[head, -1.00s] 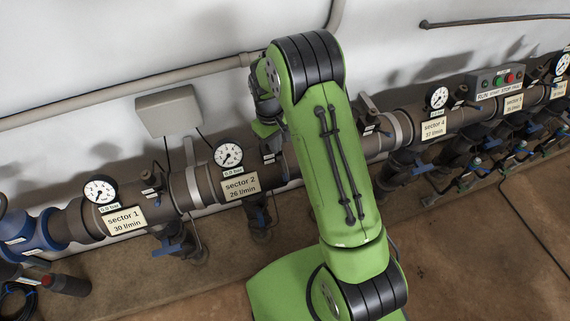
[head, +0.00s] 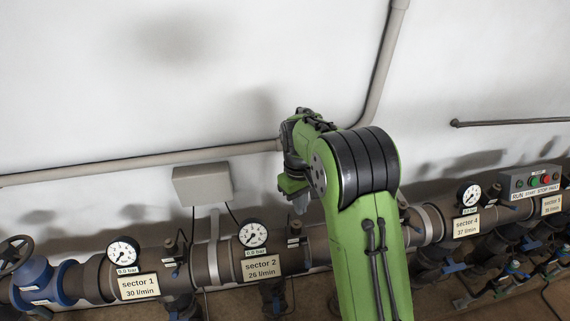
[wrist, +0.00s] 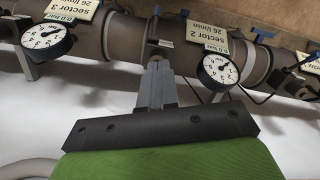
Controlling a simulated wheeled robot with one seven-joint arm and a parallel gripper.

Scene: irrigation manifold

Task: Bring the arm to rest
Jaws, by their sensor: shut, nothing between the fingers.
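My green and black arm (head: 365,220) rises from the bottom of the head view and bends over at a black-banded joint. My gripper (head: 301,200) hangs beyond that joint, in front of the wall and pipe, and looks small there. In the wrist view its two grey fingers (wrist: 157,75) are together with nothing between them. Their tips appear against the brown pipe (wrist: 180,40), between the sector 3 gauge (wrist: 47,41) and the sector 2 gauge (wrist: 220,70). I see no contact, but cannot tell the distance.
The manifold with the sector 1 gauge (head: 123,251), blue valve fitting (head: 38,281) and sector 4 gauge (head: 469,195) runs along the wall. A grey box (head: 203,183) and a conduit (head: 140,166) are behind. A button panel (head: 530,182) is at right. The upper wall is clear.

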